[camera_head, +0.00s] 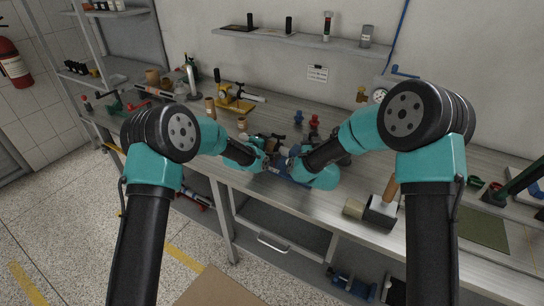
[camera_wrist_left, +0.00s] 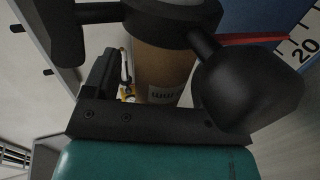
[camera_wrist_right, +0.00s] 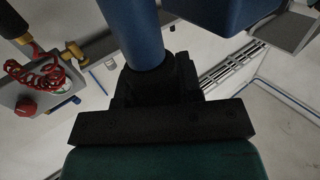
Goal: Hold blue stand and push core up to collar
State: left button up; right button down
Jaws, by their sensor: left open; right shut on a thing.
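The blue stand (camera_head: 298,178) is on the workbench between my two grippers, largely hidden by my arms. My right gripper (camera_wrist_right: 152,82) is shut on the stand's round blue post (camera_wrist_right: 140,35); it also shows in the head view (camera_head: 292,160). The brown cardboard core (camera_wrist_left: 160,75), with a printed mark, is in the left wrist view in front of my left gripper (camera_head: 264,158). That gripper is open, with the core between its fingers; I cannot tell if it touches. A black part with a rounded knob (camera_wrist_left: 250,85) lies across the core's top.
Small red and blue pieces (camera_head: 314,122) and a yellow-based device (camera_head: 233,100) stand behind. A gauge (camera_head: 380,96) is by the wall. A shelf (camera_head: 300,40) hangs above.

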pick_arm(q)
jog(key=v, duration=1.2)
dwell(0.3)
pick_arm(e)
jog(key=c, duration=0.7)
grip_release()
jog(key=shift+s, duration=0.15)
jog(key=s, duration=1.1)
jog(key=shift+s+d, duration=0.3)
jog(key=shift+s, duration=0.05)
